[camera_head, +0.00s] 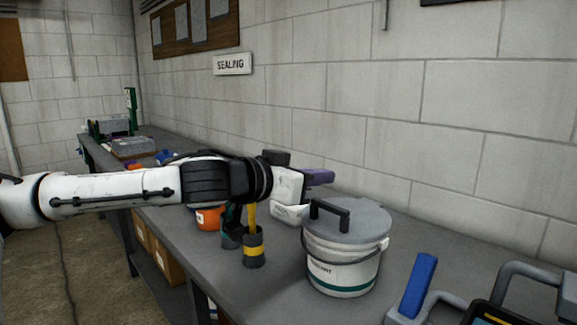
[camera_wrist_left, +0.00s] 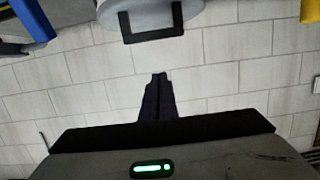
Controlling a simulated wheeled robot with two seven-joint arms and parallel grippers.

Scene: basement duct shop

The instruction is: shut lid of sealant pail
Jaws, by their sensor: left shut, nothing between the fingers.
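The white sealant pail (camera_head: 342,277) stands upright on the bench, with a green stripe and a wire bail. Its grey lid (camera_head: 368,217) lies over the pail's mouth, nearly flat; I cannot tell whether it is fully seated. The lid carries a black handle (camera_head: 330,213). My left gripper (camera_head: 326,177) is left of and behind the lid, above the bench, apart from it. In the left wrist view its dark fingers (camera_wrist_left: 158,78) are together and empty, with the lid (camera_wrist_left: 190,8) and handle (camera_wrist_left: 152,36) beyond them at the top. My right gripper is out of view.
The block wall (camera_head: 400,120) runs behind the bench (camera_head: 250,292).

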